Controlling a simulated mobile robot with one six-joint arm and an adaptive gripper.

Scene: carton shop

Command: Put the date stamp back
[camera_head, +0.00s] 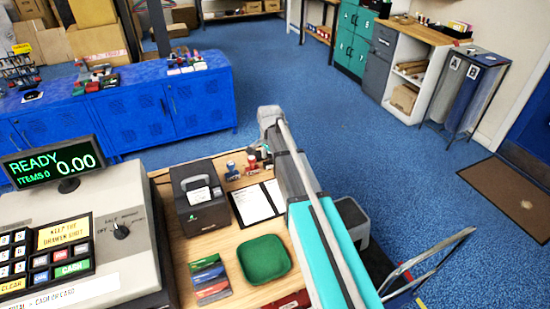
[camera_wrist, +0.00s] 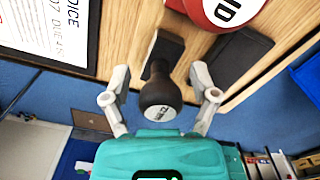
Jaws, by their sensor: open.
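A stamp with a black knob handle (camera_wrist: 160,92) and a small pale label on its end shows in the wrist view. The label is too small to read, so I cannot tell for certain that it is the date stamp. Its dark lower part meets the wooden counter (camera_wrist: 130,45). My gripper (camera_wrist: 160,98) is open, with one finger on each side of the handle and visible gaps. A dark rectangular patch (camera_wrist: 236,58) lies bare to the right. In the head view my arm hides most of the gripper; small stamps (camera_head: 232,172) stand beside it.
A red-topped stamp (camera_wrist: 228,10) is close by. A framed paper (camera_head: 257,202) lies on the counter, with a black card machine (camera_head: 200,195), a green tray (camera_head: 263,259) and the cash register (camera_head: 85,255) around it. Blue floor (camera_head: 330,85) is open beyond.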

